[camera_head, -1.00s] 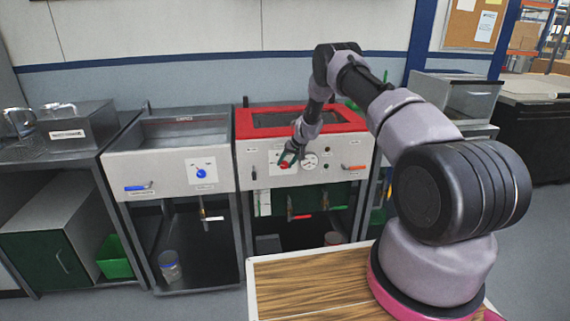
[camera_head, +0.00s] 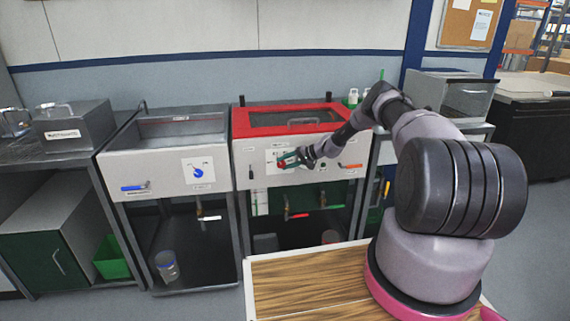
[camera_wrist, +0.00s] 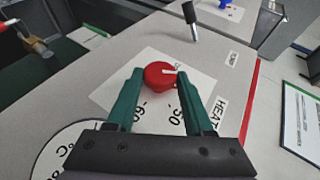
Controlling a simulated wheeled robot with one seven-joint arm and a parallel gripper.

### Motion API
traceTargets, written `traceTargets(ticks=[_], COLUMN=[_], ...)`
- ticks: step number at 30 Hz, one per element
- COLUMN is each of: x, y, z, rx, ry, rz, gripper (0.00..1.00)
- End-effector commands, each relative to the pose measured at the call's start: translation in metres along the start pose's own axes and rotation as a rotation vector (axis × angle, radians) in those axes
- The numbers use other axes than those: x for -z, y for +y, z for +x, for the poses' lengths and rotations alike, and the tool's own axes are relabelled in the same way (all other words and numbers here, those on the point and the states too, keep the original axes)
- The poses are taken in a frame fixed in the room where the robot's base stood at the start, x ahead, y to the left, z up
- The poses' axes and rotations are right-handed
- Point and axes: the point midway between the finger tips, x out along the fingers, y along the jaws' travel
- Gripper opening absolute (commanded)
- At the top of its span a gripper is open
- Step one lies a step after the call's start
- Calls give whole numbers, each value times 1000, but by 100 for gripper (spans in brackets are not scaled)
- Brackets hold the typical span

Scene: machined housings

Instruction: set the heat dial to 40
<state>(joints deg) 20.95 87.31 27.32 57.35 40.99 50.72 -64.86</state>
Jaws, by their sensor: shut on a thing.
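The red heat dial (camera_wrist: 160,76) with a white pointer line sits on a white scale plate beside the HEAT label in the wrist view. The pointer line points toward the right of that view. The marks 50 and 60 show on the plate; I cannot read the mark at the pointer, and no 40 is legible. My gripper (camera_wrist: 164,80) has its green fingers on either side of the dial, shut on it. In the head view the dial (camera_head: 281,163) is partly covered by my gripper (camera_head: 286,160), which reaches it from the right.
The dial is on the front of the red-rimmed bath (camera_head: 240,122). A round °C gauge (camera_wrist: 62,150) is near the gripper. An orange-handled lever (camera_head: 350,166) lies to the right. The neighbouring bath has a blue dial (camera_head: 198,173). A wooden tabletop (camera_head: 300,285) is in front.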

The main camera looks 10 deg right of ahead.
Motion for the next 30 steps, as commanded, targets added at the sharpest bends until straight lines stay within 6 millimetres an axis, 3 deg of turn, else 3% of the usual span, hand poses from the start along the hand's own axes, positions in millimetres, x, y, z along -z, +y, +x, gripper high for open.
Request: traceTargets(ticks=[15, 16, 18, 30], x=[-2, -2, -2, 1], y=[1, 1, 1, 1], z=[1, 1, 1, -8], rx=[16, 15, 15, 15], ry=[-2, -3, -3, 1], rz=[8, 8, 8, 7], gripper=[0, 64, 81, 81])
